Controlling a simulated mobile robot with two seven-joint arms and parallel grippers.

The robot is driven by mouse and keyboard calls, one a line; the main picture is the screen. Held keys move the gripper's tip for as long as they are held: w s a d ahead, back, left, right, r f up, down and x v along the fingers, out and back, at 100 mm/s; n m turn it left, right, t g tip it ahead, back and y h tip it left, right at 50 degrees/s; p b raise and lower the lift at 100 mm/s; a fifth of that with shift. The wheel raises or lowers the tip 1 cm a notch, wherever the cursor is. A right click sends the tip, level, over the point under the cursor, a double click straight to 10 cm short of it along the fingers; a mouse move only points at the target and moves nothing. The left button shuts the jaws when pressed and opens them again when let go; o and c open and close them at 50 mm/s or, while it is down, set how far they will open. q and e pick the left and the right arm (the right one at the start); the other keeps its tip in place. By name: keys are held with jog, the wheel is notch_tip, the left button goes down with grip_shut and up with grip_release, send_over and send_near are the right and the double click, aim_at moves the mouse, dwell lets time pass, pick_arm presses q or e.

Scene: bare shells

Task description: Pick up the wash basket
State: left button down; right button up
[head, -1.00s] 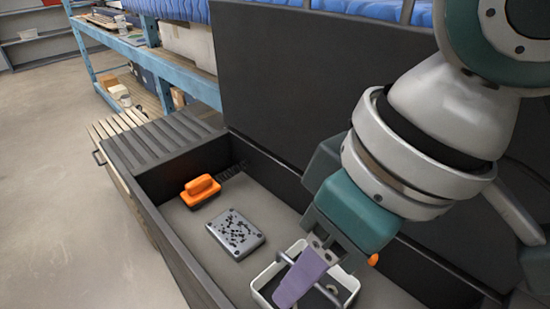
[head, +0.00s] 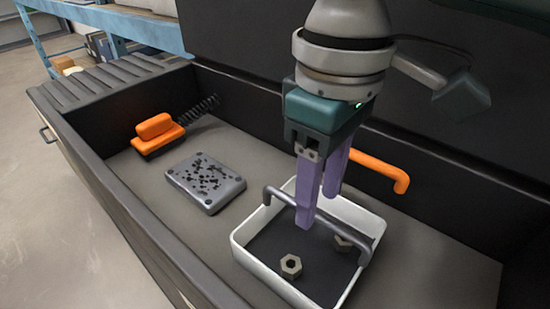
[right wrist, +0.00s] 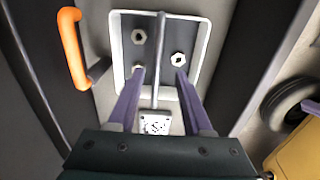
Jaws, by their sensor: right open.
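The wash basket (head: 240,255) is a shallow white-rimmed tray with a dark floor and a grey bar handle (head: 345,225) arching over it. Hex nuts (head: 290,266) lie inside. It also shows in the right wrist view (right wrist: 201,55). My right gripper (head: 318,208) points down over the basket, open, with its purple fingers on either side of the handle bar. In the right wrist view the bar runs between the fingertips (right wrist: 160,73), with a gap on both sides. My left gripper is not in view.
The basket sits in a dark open-topped box (head: 130,225). An orange-handled brush (head: 157,133) and a grey perforated block (head: 205,183) lie to its left. An orange bent handle (head: 380,170) stands behind the gripper near the back wall. A blue shelf (head: 120,25) is beyond.

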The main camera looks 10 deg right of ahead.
jog(key=f, duration=0.3)
jog(key=f+b, duration=0.1)
jog(key=f, duration=0.1)
jog(key=shift+w, duration=0.3)
jog(key=shift+r, duration=0.1)
grip_shut()
dwell(0.9)
